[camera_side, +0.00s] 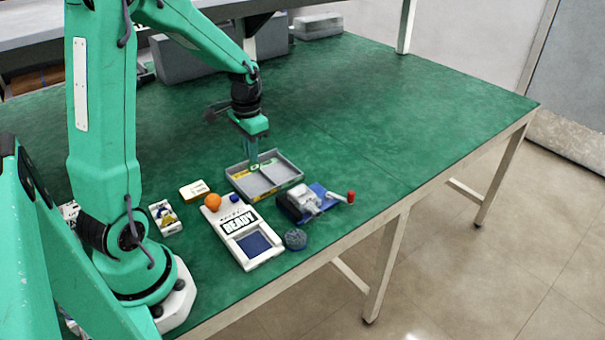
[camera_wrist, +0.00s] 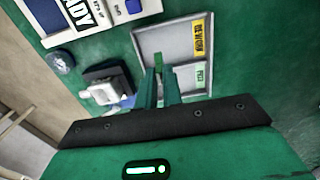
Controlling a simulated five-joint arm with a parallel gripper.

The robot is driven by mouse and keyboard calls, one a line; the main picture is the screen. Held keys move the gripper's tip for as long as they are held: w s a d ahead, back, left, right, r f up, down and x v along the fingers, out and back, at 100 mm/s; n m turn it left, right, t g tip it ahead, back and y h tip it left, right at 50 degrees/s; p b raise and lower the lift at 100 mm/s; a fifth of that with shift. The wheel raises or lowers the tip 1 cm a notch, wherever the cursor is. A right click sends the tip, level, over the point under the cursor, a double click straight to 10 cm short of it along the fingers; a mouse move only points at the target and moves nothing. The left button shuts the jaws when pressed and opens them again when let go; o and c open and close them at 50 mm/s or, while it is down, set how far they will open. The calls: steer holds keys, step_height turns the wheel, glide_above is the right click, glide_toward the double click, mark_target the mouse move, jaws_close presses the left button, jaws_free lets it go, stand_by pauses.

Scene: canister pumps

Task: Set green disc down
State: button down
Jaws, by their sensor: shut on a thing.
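My gripper (camera_side: 252,160) points down over the grey two-part tray (camera_side: 297,187). In the wrist view, my gripper (camera_wrist: 159,72) has its two fingers close together around a small bright green piece (camera_wrist: 158,57), seemingly the green disc seen edge-on. Most of it is hidden by the fingers. The tray (camera_wrist: 140,42) has a yellow REWORK label (camera_wrist: 198,38) on one compartment and a green label (camera_wrist: 201,75) on the other. The fingertips are over or inside the tray near its divider; I cannot tell whether the disc touches the floor.
A white READY device (camera_side: 262,262) with an orange ball (camera_side: 213,202) stands in front of the tray. A grey-and-black fixture (camera_side: 297,202) on a blue base has a red-tipped lever (camera_side: 350,197). A dark round dish (camera_side: 296,239) lies near the table edge. The table's right side is clear.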

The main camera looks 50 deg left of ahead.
steer(key=shift+a+f, duration=0.4)
steer(key=shift+f, duration=0.5)
steer(key=shift+a+f, duration=0.4)
steer(key=shift+f, duration=0.5)
steer(key=shift+a+f, duration=0.4)
steer(key=shift+f, duration=0.5)
steer(key=shift+f, duration=0.15)
steer(key=c, duration=1.5)
jaws_free()
steer(key=shift+c, duration=0.2)
steer(key=shift+r, duration=0.2)
step_height(320, 180, up, 12)
